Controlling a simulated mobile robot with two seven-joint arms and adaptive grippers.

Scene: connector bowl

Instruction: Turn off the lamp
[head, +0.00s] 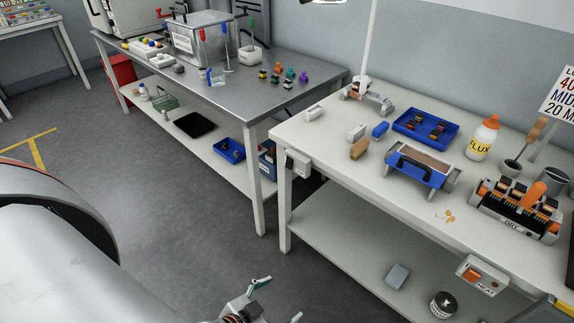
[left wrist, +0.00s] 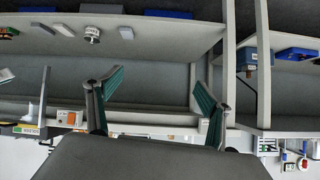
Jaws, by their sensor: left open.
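The lamp's pale pole (head: 369,40) rises from the right-hand workbench (head: 330,150) in the head view. Its head (head: 323,1) is cut off by the top edge, and its underside looks bright. A switch box marked HEAT, with an orange rocker (head: 472,274), is on the bench's front side. A smaller pale box (head: 298,163) is at the bench's left front corner; its face is hard to make out. My left gripper (head: 278,300) is open and empty, low in front of the bench and apart from both boxes. Its spread fingers also show in the left wrist view (left wrist: 155,92).
The bench top holds a blue tray (head: 426,128), a blue-handled carrier (head: 420,168), a FLUX bottle (head: 482,138) and a tool rack (head: 515,208). A lower shelf (head: 340,245) carries a jar (head: 443,304). A grey bench (head: 225,92) stands left. The floor between (head: 180,190) is clear.

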